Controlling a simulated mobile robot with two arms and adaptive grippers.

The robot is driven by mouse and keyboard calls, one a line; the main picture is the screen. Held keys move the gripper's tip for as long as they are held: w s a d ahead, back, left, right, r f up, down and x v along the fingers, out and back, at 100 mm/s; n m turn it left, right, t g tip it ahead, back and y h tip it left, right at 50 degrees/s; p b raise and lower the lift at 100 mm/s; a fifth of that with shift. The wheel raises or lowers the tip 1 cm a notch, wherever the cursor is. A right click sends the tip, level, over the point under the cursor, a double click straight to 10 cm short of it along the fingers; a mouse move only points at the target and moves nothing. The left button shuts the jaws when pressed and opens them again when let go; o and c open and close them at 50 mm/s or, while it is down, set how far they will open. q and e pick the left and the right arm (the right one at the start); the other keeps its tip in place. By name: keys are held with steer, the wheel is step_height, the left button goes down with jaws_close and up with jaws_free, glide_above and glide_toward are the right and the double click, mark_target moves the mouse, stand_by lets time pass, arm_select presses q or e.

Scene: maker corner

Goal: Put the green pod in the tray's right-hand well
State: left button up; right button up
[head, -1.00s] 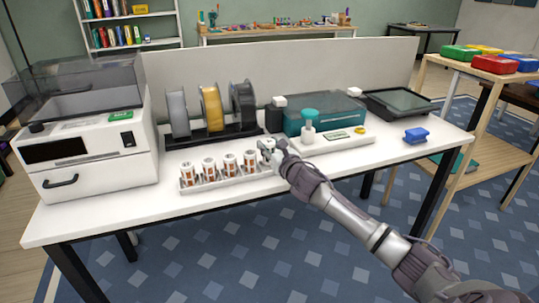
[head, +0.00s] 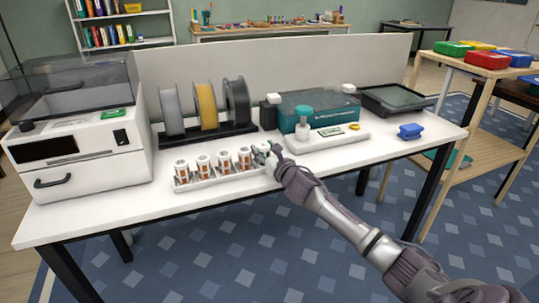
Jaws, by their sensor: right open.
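The tray looks like a long white rack (head: 218,178) near the front edge of the white table. Several white capped containers with orange bands (head: 224,164) stand in it in a row. My right gripper (head: 263,155) is open at the rack's right end, just right of the last container, and hides that end. A small greenish patch shows by its fingertips, too small to tell whether it is the green pod. No green pod shows clearly elsewhere. My left gripper is not in view.
A white machine (head: 82,150) stands left, with a spool stand (head: 210,133) behind the rack. A white base with a teal-topped cylinder (head: 303,130) stands right of the gripper. The table's front strip is clear.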

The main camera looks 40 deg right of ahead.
steer(key=s+a, duration=0.1)
steer(key=s, duration=1)
steer(key=s+a+f+m+g, duration=0.1)
steer(key=s+f+m+g, duration=0.25)
steer(key=f+m, duration=0.45)
steer(key=s+a+f+m+g+h, duration=0.1)
steer(key=s+a+f+m+g, duration=0.2)
steer(key=f, duration=0.8)
steer(key=s+f+m+g, duration=0.1)
steer(key=s+f+m, duration=0.45)
steer(key=f, duration=0.45)
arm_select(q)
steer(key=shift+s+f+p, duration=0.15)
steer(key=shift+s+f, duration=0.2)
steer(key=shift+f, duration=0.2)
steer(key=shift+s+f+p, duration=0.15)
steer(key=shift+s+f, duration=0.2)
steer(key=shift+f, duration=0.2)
arm_select(e)
steer(key=s+a+f+m+g+y, duration=0.1)
steer(key=s+a+f+m+g, duration=0.3)
steer(key=s+a+f+m, duration=0.4)
steer(key=s+a+f+m+g+y, duration=0.2)
steer(key=s+a+f+m+g, duration=0.2)
steer(key=s+a+f+m, duration=0.4)
steer(key=s+a+f, duration=0.1)
steer(key=s+f, duration=0.1)
steer(key=s, duration=0.4)
steer(key=shift+s+f, duration=0.3)
steer(key=shift+f, duration=0.05)
